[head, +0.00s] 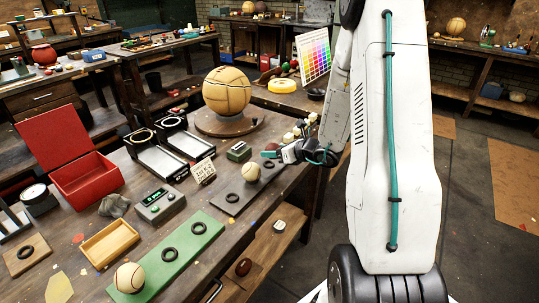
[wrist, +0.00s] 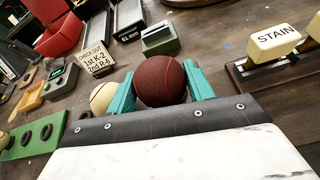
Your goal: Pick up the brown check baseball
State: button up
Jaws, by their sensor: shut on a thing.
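My gripper (wrist: 161,88) is shut on a dark reddish-brown ball (wrist: 162,80), which sits between its two teal fingers in the wrist view. Fine seam lines show on the ball; I cannot make out a check pattern. In the head view my gripper (head: 274,153) is over the right edge of the workbench, and the ball (head: 272,147) is mostly hidden by it. A cream ball (head: 251,172) rests on a dark board close to my gripper. It also shows just left of the left finger in the wrist view (wrist: 102,97).
A green board (head: 185,245) with rings and another cream ball (head: 129,278) lies at the front. A large tan ball (head: 226,91) stands on a round base behind. A check-out sign (head: 203,170), a red box (head: 85,185) and a STAIN block (wrist: 273,40) are nearby.

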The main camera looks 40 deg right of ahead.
jog(key=s+d+r, duration=0.1)
jog(key=s+d, duration=0.2)
jog(key=s, duration=1)
jog(key=shift+s+d+r, duration=0.2)
jog(key=shift+s+d, duration=0.1)
